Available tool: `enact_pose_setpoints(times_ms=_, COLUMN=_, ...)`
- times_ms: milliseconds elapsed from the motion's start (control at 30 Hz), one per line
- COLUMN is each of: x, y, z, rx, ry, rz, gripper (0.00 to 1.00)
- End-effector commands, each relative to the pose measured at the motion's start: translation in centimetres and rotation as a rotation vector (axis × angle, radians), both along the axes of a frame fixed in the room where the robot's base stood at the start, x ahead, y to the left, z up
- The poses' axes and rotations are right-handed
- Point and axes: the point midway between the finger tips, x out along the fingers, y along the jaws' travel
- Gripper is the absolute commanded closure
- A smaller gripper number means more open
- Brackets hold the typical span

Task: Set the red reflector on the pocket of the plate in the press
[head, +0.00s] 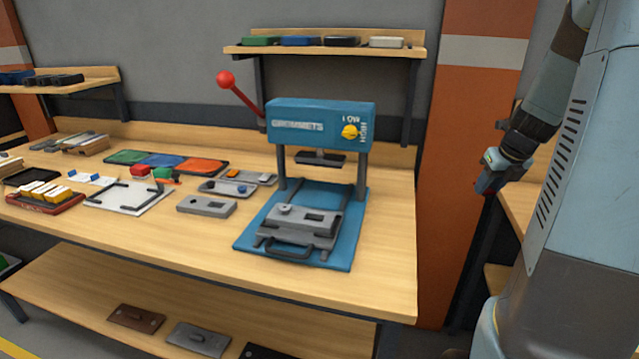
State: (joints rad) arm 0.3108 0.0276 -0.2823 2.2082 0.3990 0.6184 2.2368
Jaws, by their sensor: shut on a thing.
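The blue press (320,125) stands on the bench with a red-knobbed lever at its left. A grey plate (322,229) lies on a carrier with a handle, on the press's blue base. The plate has a round boss and a dark rectangular pocket (315,217), which looks empty. My gripper (484,187) is at the right, beyond the bench's right edge, well apart from the press. It is shut on a small dark red thing, apparently the red reflector (480,188), mostly hidden by the fingers.
Left of the press lie a loose grey plate (206,206), small trays (228,188), coloured mats (162,160), a white board (130,197), red and green blocks, and a red rack (45,201). An orange pillar (462,130) stands behind, between press and gripper. A shelf (330,50) hangs above the press.

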Motion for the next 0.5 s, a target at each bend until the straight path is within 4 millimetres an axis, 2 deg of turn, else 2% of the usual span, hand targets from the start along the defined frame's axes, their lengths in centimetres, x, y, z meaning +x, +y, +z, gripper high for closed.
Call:
enact_pose_setpoints(times_ms=167, x=2.9, y=5.5, z=-0.2, rx=-0.004, ry=0.008, rz=0.175, gripper=0.94)
enact_pose_setpoints(times_ms=300, x=5.2, y=11.9, z=-0.3, rx=-0.007, ry=0.012, rz=0.364, gripper=0.94)
enact_pose_setpoints(times_ms=500, x=7.0, y=21.4, z=-0.4, rx=-0.008, ry=0.015, rz=0.634, gripper=0.94)
